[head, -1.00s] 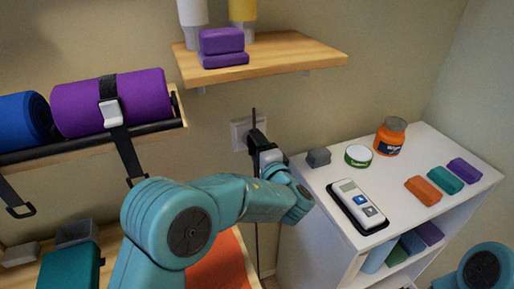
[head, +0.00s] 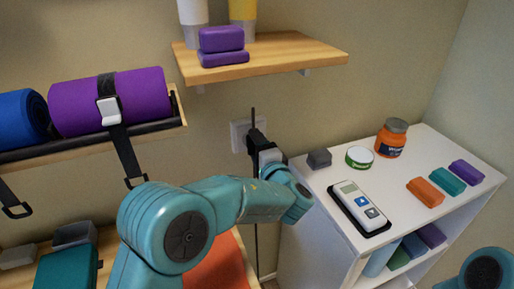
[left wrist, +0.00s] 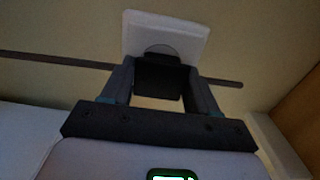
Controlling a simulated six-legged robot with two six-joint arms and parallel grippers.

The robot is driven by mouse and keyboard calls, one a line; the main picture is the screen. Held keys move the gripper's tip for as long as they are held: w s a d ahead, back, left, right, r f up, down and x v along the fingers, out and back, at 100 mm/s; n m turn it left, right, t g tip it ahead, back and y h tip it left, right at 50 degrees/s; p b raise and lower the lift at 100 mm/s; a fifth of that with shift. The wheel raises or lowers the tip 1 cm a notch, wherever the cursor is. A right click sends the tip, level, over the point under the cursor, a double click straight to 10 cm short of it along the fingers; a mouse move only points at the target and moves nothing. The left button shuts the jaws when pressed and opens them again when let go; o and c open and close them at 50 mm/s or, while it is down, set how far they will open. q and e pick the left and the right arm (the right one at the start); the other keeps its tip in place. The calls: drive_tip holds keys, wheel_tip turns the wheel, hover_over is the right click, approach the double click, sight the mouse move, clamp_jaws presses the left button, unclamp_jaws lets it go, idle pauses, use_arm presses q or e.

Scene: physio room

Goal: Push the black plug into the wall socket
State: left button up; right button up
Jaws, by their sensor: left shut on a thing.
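The white wall socket (head: 238,136) is on the wall below the wooden shelf. In the left wrist view the socket (left wrist: 178,32) shows its pale plate and part of its round recess. My left gripper (left wrist: 160,76) is shut on the black plug (left wrist: 160,84), with one finger on each side. The plug is in front of the lower part of the recess; I cannot tell whether it touches the socket or how deep it sits. In the head view my left gripper (head: 259,143) is just right of the socket and largely hides the plug. My right gripper is out of view.
A white cabinet (head: 320,205) stands right of my left gripper, carrying a grey block (head: 319,158), a green-and-white tin (head: 359,157), an orange jar (head: 391,138) and a handheld device (head: 358,200). The wooden shelf (head: 275,62) juts out above. A rolled purple mat (head: 145,98) lies at left.

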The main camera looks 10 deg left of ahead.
use_arm(q)
drive_tip(key=shift+w+a, duration=0.1)
drive_tip(key=shift+w, duration=0.05)
drive_tip(key=o, duration=1.1)
drive_tip(key=shift+c, duration=0.2)
drive_tip(key=b+v, duration=0.2)
drive_tip(key=v, duration=1.4)
drive_tip(key=shift+b, duration=0.3)
drive_tip(key=shift+d, duration=0.2)
